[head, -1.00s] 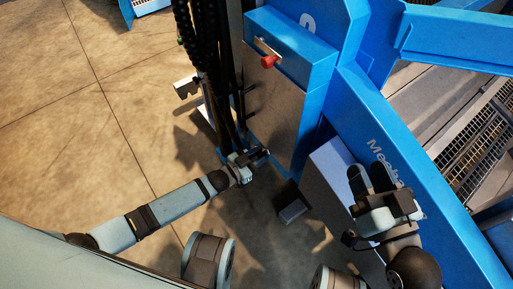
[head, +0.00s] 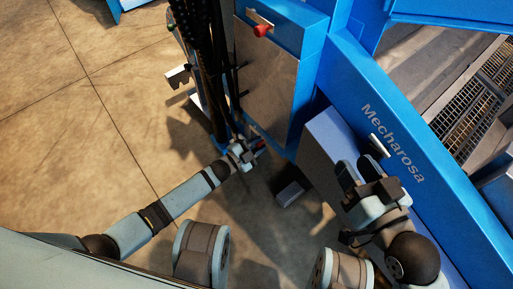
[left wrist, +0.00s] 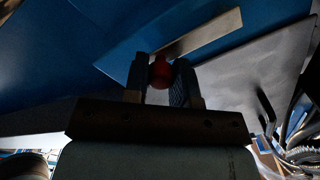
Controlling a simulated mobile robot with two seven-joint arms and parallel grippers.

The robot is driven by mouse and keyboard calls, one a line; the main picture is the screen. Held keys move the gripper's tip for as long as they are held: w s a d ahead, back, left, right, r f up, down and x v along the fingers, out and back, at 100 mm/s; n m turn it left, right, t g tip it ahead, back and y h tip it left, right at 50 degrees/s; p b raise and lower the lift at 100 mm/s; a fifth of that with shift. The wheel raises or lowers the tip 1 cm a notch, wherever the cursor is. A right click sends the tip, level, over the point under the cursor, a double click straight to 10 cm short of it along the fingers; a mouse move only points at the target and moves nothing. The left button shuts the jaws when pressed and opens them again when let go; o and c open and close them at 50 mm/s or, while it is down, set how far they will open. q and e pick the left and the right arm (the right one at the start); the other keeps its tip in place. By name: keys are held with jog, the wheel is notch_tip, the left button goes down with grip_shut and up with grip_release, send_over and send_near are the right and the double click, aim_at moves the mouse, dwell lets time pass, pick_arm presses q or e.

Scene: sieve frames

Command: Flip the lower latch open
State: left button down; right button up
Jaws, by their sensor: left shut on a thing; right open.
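The lower latch's red knob (left wrist: 160,73) sits between the two fingers of my left gripper (left wrist: 160,70) in the left wrist view. A pale metal latch plate (left wrist: 200,34) lies just beyond the knob on a blue panel. In the head view my left gripper (head: 257,148) is low beside the blue cabinet, shut on the knob; the latch there is mostly hidden. The upper latch's red knob (head: 262,31) is high on the cabinet, away from both grippers. My right gripper (head: 357,167) is open and empty near the blue beam.
The blue cabinet (head: 270,80) with a grey front stands at centre. Dark hoses (head: 207,70) hang close to my left gripper. A blue beam marked Mecharosa (head: 350,75) runs down the right, with a silver handle (head: 380,146) near my right gripper. The floor (head: 70,140) at left is clear.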

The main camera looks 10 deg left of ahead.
pick_arm(q)
jog(key=shift+f, duration=0.1)
pick_arm(e)
jog(key=shift+s+f, duration=0.15)
jog(key=shift+f, duration=0.05)
jog(key=shift+r, duration=0.1)
pick_arm(q)
jog(key=c, duration=0.9)
grip_release()
jog(key=shift+s+a, duration=0.15)
jog(key=p+v, duration=0.4)
jog(key=v, duration=0.9)
jog(key=shift+s+a, duration=0.15)
pick_arm(e)
notch_tip(320, 180, up, 6)
jog(key=t, duration=0.2)
jog(key=shift+d+m+t, duration=0.2)
jog(key=shift+m+t, duration=0.1)
